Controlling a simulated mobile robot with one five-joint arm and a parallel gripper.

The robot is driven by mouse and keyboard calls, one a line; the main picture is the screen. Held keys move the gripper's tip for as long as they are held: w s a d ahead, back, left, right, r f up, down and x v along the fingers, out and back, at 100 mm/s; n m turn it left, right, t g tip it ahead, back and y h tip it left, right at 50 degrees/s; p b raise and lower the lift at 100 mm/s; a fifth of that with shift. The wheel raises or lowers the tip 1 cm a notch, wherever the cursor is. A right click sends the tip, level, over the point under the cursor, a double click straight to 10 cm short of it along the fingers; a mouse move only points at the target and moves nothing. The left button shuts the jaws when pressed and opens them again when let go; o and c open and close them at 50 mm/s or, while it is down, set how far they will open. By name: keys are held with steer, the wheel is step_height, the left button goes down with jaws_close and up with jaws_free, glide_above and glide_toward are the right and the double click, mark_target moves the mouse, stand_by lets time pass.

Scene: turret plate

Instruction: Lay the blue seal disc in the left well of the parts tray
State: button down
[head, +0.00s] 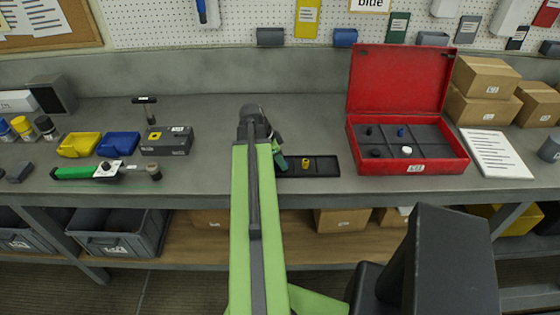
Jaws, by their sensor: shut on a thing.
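The parts tray, a low black tray (328,171), lies near the front of the bench, just right of my arm. A small yellow piece (306,163) stands in it. The tray's left end is hidden behind my arm and gripper. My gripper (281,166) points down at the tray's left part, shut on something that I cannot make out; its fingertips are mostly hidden. I cannot see the blue seal disc plainly anywhere. A small blue piece (401,131) stands in the open red case, but it looks like a peg or knob.
The open red case (440,167), with black and white pieces inside, stands right of the tray. Left of my arm are a dark grey box (167,141), a green-handled tool (75,173), and yellow (78,146) and blue bins (118,145). The bench between tray and case is clear.

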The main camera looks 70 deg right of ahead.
steer(key=c, duration=0.9)
jaws_free()
steer(key=p+v, duration=1.6)
steer(key=v, duration=0.1)
steer(key=shift+w+a+r, duration=0.1)
steer(key=shift+r, duration=0.2)
